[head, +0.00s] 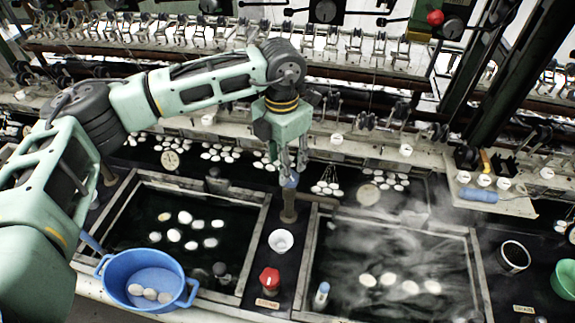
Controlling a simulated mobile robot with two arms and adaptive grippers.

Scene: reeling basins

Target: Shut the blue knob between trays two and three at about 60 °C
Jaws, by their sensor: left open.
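My left gripper (291,170) reaches down over the divider between two dark water trays. It is open, and its fingertips are close above or around the blue knob (289,181). The knob sits on top of a short brownish post; I cannot tell whether the fingers touch it. The left tray (258,232) holds several white cocoons. The right tray (311,240) holds cocoons too, with steam drifting over it. A round dial (368,195) lies behind the right tray and another (170,159) behind the left; their readings are too small to read. My right gripper is out of view.
On the divider stand a white cup (281,241) and a red knob (269,279). A blue basin (152,279) with cocoons is at front left. A blue-capped object (322,294) stands near the right tray's corner. A green bowl (564,279) is far right. Reeling machinery spans the back.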

